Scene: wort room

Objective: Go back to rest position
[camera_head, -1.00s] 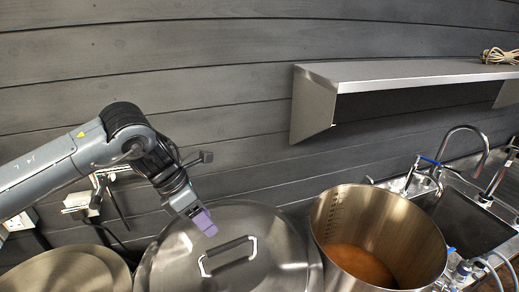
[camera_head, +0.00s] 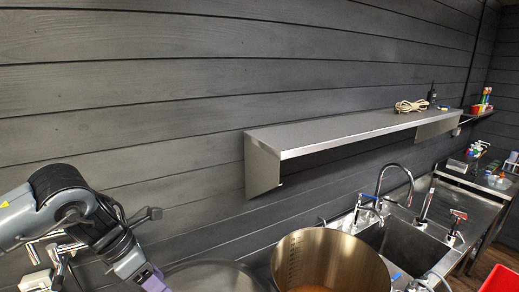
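My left arm comes in at the lower left. Its gripper (camera_head: 153,279), with purple fingers, points down near the bottom edge, left of a round steel lid (camera_head: 215,276). The fingertips are cut off or too small to tell whether they are open or shut. My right gripper is not in view.
A large open steel pot (camera_head: 335,255) with amber liquid stands right of the lid. A sink (camera_head: 405,245) with taps is beyond it. A steel shelf (camera_head: 350,125) juts from the dark plank wall, with a coiled cord (camera_head: 411,106) on it. A red bin (camera_head: 500,279) is at lower right.

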